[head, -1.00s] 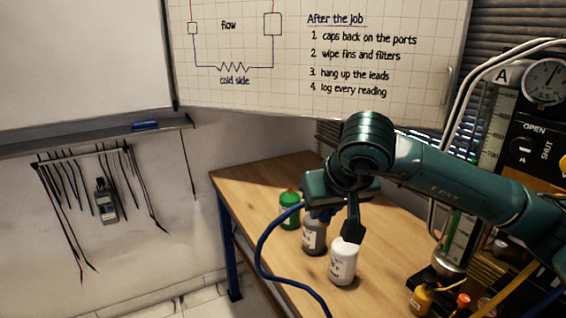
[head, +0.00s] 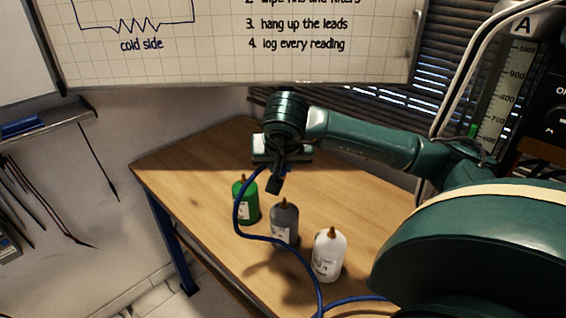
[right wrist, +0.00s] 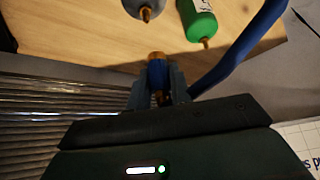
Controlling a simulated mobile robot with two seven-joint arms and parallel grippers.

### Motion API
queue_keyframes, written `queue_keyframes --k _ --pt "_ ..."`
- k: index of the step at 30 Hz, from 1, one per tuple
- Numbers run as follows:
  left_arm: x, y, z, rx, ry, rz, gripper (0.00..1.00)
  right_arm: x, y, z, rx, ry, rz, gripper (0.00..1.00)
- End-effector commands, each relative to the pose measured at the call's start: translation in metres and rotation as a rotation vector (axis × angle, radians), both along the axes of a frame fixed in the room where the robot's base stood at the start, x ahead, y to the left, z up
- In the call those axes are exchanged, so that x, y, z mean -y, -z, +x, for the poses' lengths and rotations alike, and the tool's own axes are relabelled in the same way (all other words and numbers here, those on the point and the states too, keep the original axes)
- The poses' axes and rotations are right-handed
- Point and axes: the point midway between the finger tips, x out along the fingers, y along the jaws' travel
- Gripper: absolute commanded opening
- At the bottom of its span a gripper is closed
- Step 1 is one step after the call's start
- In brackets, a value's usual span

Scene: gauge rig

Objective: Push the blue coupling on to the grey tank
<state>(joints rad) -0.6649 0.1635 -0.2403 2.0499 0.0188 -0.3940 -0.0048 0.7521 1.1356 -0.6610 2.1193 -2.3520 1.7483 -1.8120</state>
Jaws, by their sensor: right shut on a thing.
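The grey tank (head: 286,224) stands upright on the bench, between the green tank (head: 246,203) and the white tank (head: 329,258). Each has a brass-coloured tip on top. My right gripper (head: 274,184) is above the bench, up and left of the grey tank's tip in the head view, with no contact visible. In the right wrist view, the right gripper (right wrist: 157,82) is shut on the blue coupling (right wrist: 156,74), whose brass end sticks out. The grey tank (right wrist: 145,8) and green tank (right wrist: 198,20) show partly at the top. My left gripper is not in view.
A blue hose (head: 237,215) runs from the right gripper across the front of the grey tank and down past the white one. The wooden bench (head: 185,170) is clear on the left. Window blinds (head: 350,130) and a gauge panel (head: 505,80) stand behind.

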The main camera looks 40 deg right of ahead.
Motion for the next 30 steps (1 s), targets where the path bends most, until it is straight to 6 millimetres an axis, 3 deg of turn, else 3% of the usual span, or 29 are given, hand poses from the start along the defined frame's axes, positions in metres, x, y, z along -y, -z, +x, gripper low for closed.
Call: queue_keyframes --k 4,16,30 --pt "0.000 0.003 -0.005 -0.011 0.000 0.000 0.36 0.008 0.001 -0.003 0.002 0.028 0.000 0.00" --pt "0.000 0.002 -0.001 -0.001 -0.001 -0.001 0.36 0.007 0.002 -0.004 0.001 0.026 0.001 0.00" --pt "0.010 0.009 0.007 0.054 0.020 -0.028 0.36 0.007 0.040 -0.004 0.000 0.026 0.001 0.00"
